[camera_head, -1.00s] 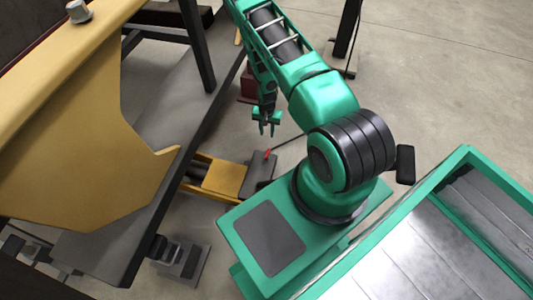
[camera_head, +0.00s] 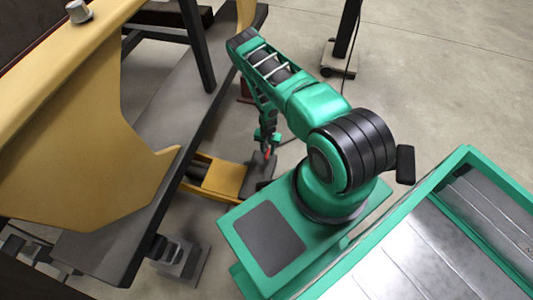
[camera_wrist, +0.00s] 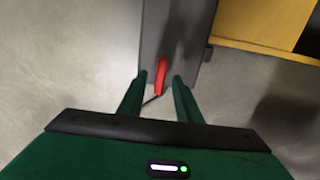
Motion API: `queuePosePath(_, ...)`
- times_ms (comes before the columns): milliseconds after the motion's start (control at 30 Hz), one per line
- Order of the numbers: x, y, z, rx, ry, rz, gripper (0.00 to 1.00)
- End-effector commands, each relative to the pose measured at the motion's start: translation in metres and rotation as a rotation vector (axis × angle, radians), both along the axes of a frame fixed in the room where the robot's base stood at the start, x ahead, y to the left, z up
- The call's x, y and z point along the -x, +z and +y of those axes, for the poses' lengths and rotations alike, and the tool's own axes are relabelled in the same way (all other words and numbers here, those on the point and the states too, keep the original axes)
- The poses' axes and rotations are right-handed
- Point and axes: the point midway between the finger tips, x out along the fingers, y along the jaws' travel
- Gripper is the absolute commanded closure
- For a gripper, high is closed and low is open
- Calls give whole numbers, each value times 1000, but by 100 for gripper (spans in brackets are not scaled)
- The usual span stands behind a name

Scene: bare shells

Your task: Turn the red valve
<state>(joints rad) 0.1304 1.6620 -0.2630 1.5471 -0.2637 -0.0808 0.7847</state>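The red valve (camera_wrist: 161,76) is a small red lever on a dark grey block (camera_wrist: 178,30) in the wrist view. My gripper (camera_wrist: 157,80) is open, with one green finger on each side of the lever's near end. A gap shows on both sides, and I cannot tell whether either finger touches it. In the head view my gripper (camera_head: 267,150) points down over the grey block, and the red valve (camera_head: 267,154) shows only as a small red spot at the fingertips.
A yellow beam (camera_head: 225,178) adjoins the grey block. A large yellow panel and dark frame (camera_head: 80,150) stand to the left.

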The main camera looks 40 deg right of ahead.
Motion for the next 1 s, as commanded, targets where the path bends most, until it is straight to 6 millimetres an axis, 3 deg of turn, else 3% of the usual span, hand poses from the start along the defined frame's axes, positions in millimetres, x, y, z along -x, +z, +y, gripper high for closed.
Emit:
queuePosePath(200, 0, -15, 0, 0, 1, 0, 69)
queuePosePath(500, 0, -16, 0, 0, 1, 0, 69)
queuePosePath(533, 0, -16, 0, 0, 1, 0, 71)
queuePosePath(667, 0, -16, 0, 0, 1, 0, 100)
queuePosePath(767, 0, -16, 8, -1, 3, 1, 100)
queuePosePath(1000, 0, -16, 2, -2, 24, 0, 100)
